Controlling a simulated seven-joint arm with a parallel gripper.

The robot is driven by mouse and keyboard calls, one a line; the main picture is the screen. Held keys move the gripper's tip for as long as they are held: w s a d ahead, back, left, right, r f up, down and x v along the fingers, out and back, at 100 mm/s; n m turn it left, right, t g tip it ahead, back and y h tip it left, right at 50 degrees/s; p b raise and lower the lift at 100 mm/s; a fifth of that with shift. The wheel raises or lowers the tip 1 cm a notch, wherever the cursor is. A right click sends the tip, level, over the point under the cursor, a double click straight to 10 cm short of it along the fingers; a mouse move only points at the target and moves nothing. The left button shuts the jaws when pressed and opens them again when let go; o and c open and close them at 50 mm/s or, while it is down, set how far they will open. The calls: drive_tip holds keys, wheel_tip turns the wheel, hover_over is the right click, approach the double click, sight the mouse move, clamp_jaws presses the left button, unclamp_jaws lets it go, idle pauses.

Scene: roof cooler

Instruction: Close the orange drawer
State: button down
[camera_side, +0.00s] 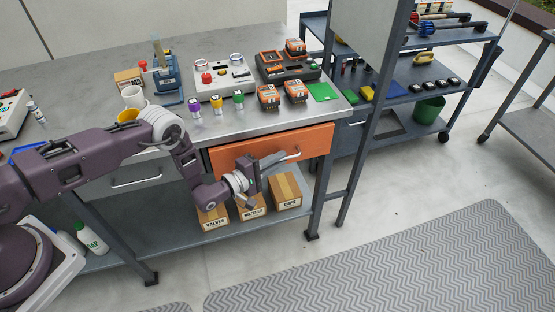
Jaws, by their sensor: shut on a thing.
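The orange drawer (312,142) is in the steel workbench, under the right part of its top. Its front appears to stand out a little from the bench, but I cannot tell exactly how far. A grey bar handle (289,156) runs across the drawer front. My gripper (262,172) is at the left end of this handle, in front of the drawer, and is shut on the handle. The fingertips are small and partly hidden by the gripper body.
Cardboard boxes (286,190) stand on the lower shelf beneath the drawer. The benchtop (215,120) carries batteries, a charger, small bottles and a control box. A bench leg (321,195) stands right of the drawer. Bare floor and a grey mat (400,262) lie in front.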

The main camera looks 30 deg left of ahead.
sight(266, 153)
idle(0.3)
drive_tip(key=shift+w+a, duration=1.55)
drive_tip(key=shift+a, duration=0.05)
drive_tip(key=c, duration=1.5)
unclamp_jaws()
